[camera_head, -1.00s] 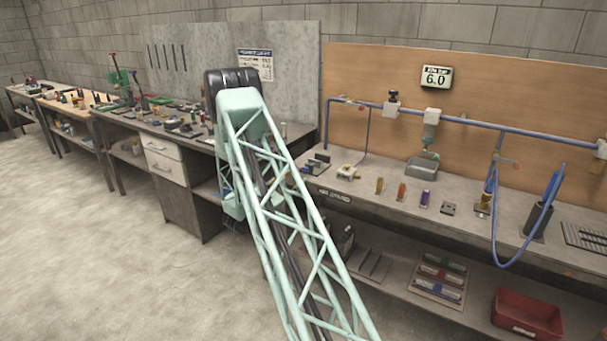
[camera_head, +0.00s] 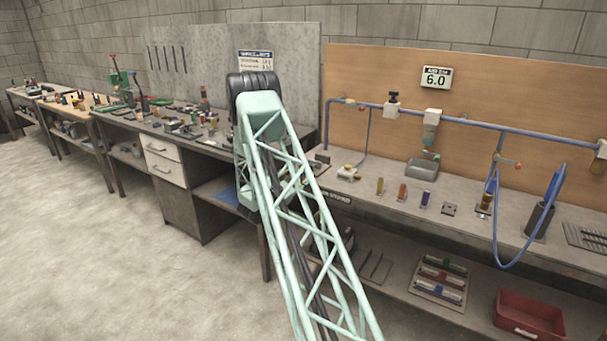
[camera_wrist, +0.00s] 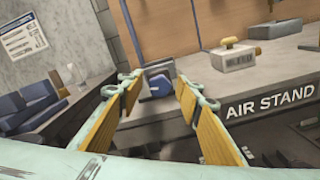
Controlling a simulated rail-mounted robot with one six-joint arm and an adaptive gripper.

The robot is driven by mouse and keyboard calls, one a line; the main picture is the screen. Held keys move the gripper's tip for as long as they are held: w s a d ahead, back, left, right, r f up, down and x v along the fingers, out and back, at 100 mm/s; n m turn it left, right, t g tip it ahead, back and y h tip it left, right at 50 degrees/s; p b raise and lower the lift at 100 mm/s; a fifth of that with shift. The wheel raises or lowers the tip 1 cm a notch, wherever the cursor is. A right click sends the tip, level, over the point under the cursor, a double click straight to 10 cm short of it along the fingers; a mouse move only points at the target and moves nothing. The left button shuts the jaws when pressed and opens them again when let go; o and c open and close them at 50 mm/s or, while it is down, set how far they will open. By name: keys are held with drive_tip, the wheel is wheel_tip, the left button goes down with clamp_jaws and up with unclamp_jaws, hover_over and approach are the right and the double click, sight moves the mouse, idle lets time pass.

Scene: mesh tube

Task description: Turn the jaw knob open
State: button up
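My gripper (camera_wrist: 160,88) shows in the wrist view with its two yellow-padded fingers apart and nothing between the pads. Beyond the fingertips a small blue-grey fixture (camera_wrist: 159,82) stands at the left end of the air stand bench; the fingers partly hide its surroundings. A pale block with a yellow knob on top (camera_wrist: 230,53) sits to its right on the bench, clear of the fingers. The same block shows in the head view (camera_head: 348,173), just right of my arm. I cannot tell for sure which part is the jaw knob. The head view hides my gripper behind my arm.
The air stand bench (camera_wrist: 285,62) carries a front label. A grey bench with blue-grey devices (camera_wrist: 38,92) stands left in the wrist view. A blue pipe (camera_head: 465,117) runs along the wooden back board. A red bin (camera_head: 528,316) sits on the lower shelf.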

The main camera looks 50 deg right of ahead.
drive_tip(key=shift+c, duration=0.3)
drive_tip(key=c, duration=0.8)
drive_tip(key=shift+n, duration=0.4)
drive_tip(key=n+p, duration=0.1)
drive_tip(key=n, duration=0.3)
drive_tip(key=shift+p, duration=0.4)
drive_tip(key=n+p, duration=0.2)
drive_tip(key=n, duration=0.4)
drive_tip(key=shift+w, duration=0.15)
drive_tip(key=shift+f, duration=0.1)
drive_tip(key=o, duration=0.9)
drive_tip(key=shift+c, duration=0.2)
